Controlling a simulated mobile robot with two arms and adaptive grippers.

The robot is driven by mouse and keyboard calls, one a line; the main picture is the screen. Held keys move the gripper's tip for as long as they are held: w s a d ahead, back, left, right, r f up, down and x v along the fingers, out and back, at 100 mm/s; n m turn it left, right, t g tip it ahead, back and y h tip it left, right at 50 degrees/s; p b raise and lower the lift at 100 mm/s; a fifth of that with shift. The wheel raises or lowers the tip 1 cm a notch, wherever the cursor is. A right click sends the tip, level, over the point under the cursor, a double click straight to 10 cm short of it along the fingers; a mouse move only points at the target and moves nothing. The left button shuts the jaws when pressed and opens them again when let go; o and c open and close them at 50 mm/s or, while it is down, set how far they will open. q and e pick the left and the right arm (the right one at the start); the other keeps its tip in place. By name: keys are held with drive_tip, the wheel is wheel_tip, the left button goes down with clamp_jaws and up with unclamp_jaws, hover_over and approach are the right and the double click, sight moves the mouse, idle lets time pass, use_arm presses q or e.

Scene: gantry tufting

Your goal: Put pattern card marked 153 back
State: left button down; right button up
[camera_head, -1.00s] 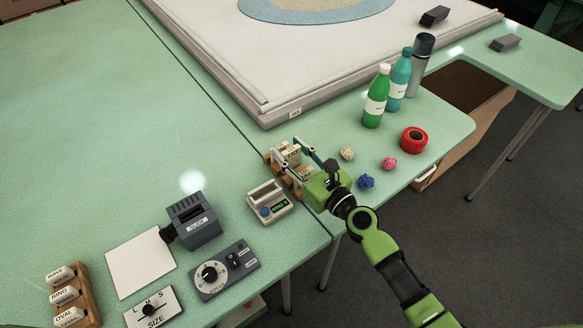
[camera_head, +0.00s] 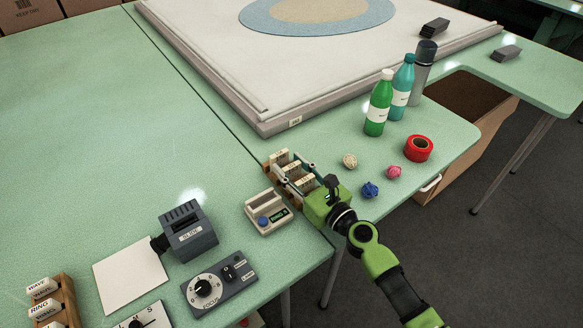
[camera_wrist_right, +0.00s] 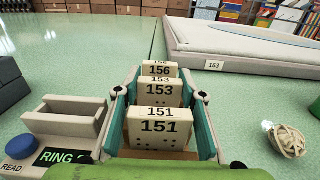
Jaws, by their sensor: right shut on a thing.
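The pattern card marked 153 (camera_wrist_right: 160,90) is a cream block in the right wrist view, between the card marked 156 (camera_wrist_right: 160,70) behind it and the card marked 151 (camera_wrist_right: 159,127) in front. In the head view card 153 (camera_head: 292,167) is the middle one of the row in a small wooden rack (camera_head: 271,168). My right gripper (camera_head: 297,172) has its fingertips at the two sides of card 153 and is shut on it. The card stands upright in line with its neighbours; its lower part is hidden. My left gripper is not in view.
A card reader (camera_head: 267,212) with a "RING" display stands just left of the rack. Yarn balls, blue (camera_head: 370,189), pink (camera_head: 394,172) and cream (camera_head: 350,161), lie to the right. Behind them are red tape (camera_head: 418,149) and bottles. The large white frame (camera_head: 296,121) is behind.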

drive_tip(key=o, duration=1)
drive_tip(key=shift+r+p, duration=0.25)
drive_tip(key=shift+p, duration=0.15)
drive_tip(key=v, duration=0.5)
drive_tip(key=b+v, duration=0.1)
drive_tip(key=v, duration=0.4)
drive_tip(key=shift+s+d+f, duration=0.2)
drive_tip(key=shift+s+f, duration=0.05)
drive_tip(key=shift+s, duration=0.05)
drive_tip(key=shift+s+d+r+b, duration=0.15)
drive_tip(key=shift+s+d+b, duration=0.2)
drive_tip(key=shift+s, duration=0.2)
drive_tip(key=shift+d, duration=0.1)
